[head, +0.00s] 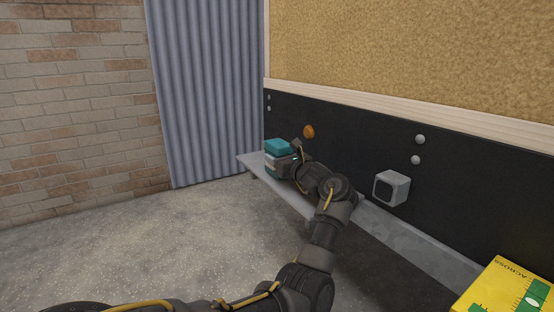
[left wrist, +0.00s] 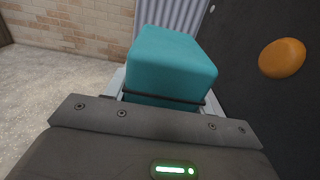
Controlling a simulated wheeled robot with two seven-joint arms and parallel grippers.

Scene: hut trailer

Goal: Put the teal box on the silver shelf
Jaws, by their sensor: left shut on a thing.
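The teal box (head: 277,146) is at the far left end of the silver shelf (head: 255,161), over its surface. I cannot tell whether it touches the shelf. My left gripper (head: 276,162) is shut on the teal box, which fills the space between its fingers. In the left wrist view the teal box (left wrist: 172,62) stands upright beyond the gripper body, with a thin dark finger edge across its front. Parts of the silver shelf (left wrist: 116,82) show beside it. My right gripper is not in view.
A black wall panel (head: 380,150) runs behind the shelf, with an orange knob (head: 308,132), round grey studs (head: 420,140) and a grey cube-shaped fitting (head: 391,188). A yellow box (head: 510,290) sits at the lower right. Open floor (head: 130,245) lies left of the shelf.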

